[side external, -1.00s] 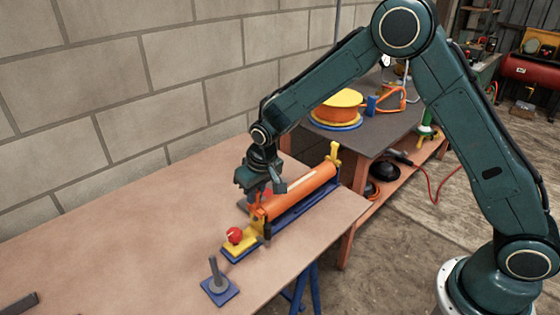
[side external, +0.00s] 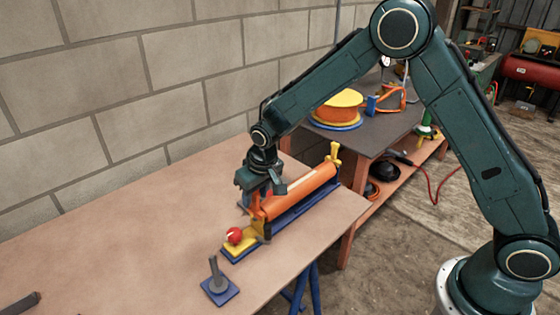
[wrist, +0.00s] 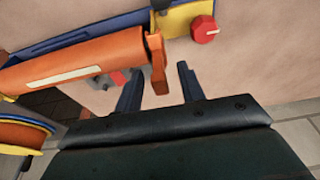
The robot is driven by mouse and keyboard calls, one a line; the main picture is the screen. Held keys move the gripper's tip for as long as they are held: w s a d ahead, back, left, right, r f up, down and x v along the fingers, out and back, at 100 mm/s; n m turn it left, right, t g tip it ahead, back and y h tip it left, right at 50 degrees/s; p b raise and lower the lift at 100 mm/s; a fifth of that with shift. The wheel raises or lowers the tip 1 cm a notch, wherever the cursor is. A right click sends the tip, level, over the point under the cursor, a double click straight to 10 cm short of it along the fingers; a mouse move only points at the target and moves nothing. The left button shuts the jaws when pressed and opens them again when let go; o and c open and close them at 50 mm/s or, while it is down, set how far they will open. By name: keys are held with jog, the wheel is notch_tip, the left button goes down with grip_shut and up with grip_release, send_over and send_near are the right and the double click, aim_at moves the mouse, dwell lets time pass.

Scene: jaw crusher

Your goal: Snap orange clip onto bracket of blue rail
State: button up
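The blue rail (side external: 303,209) lies on the bench, with an orange cylinder (side external: 304,188) along it and yellow brackets at its ends. An upright orange piece, apparently the clip (wrist: 157,65), stands at the cylinder's near end. My gripper (wrist: 160,72) is open, its dark fingers apart on either side of this piece in the picture. I cannot tell whether they touch it. The side view partly hides the fingertips.
A small blue base with a grey post (side external: 218,285) stands on the bench near its front edge. A grey and red object (wrist: 115,80) lies beside the cylinder. A yellow and orange spool (side external: 337,108) sits on the dark side table. The bench's left is mostly clear.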

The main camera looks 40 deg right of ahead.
jog(key=v, duration=1.3)
jog(key=shift+r, duration=0.25)
jog(key=shift+s, duration=0.15)
jog(key=s+d+r+t, duration=0.1)
jog(key=s+d+r, duration=0.2)
jog(key=s+r, duration=0.3)
jog(key=s+d+r, duration=0.4)
jog(key=s, duration=0.3)
jog(key=s+d+t, duration=0.1)
jog(key=s, duration=0.7)
jog(key=s+d, duration=0.2)
jog(key=s, duration=0.6)
jog(key=shift+s+d+r+t, duration=0.2)
jog(key=shift+s+d+t, duration=0.05)
jog(key=shift+s+t, duration=0.15)
